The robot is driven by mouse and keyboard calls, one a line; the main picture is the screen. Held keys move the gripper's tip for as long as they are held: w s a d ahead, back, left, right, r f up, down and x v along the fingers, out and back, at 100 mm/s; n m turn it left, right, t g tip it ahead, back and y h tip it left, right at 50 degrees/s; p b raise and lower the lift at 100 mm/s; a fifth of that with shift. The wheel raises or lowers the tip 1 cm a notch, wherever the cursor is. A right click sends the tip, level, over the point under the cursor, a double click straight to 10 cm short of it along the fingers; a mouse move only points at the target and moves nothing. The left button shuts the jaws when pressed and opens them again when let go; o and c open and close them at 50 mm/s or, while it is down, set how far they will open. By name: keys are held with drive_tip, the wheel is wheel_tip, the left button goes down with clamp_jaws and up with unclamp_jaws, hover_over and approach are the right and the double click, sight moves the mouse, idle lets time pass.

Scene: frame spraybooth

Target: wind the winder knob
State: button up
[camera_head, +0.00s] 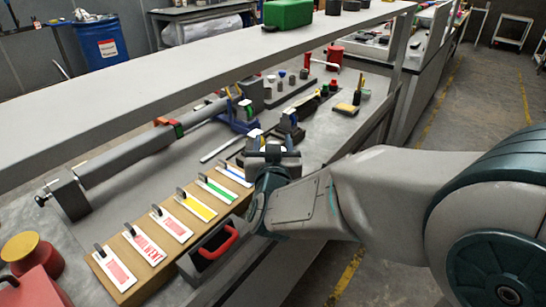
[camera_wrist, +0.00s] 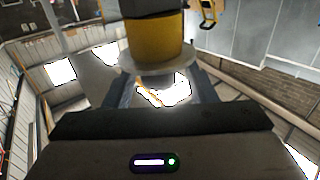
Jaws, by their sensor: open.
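My gripper (camera_head: 273,152) is over the bench, beyond the row of coloured cards. In the wrist view my gripper (camera_wrist: 160,92) has its two fingers apart, with a gap between them. A yellow cylinder (camera_wrist: 155,42) with a dark end and a pale disc (camera_wrist: 160,62) at its base stands just past the fingertips, lined up with the gap. It may be the winder knob, but I cannot tell for sure. Contact between it and the fingers is not clear. In the head view my gripper and wrist hide what is directly at the fingertips.
A grey shelf (camera_head: 150,95) runs across above the bench. A long grey beam (camera_head: 150,145) lies on the bench at left. A wooden board (camera_head: 130,282) carries several cards at the front. Small fittings and a yellow block (camera_head: 346,109) stand beyond my gripper. Open floor lies right.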

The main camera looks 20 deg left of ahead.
drive_tip(key=b+v, duration=0.3)
drive_tip(key=v, duration=1)
drive_tip(key=shift+s, duration=0.15)
drive_tip(key=shift+d, duration=0.1)
drive_tip(key=shift+c, duration=0.2)
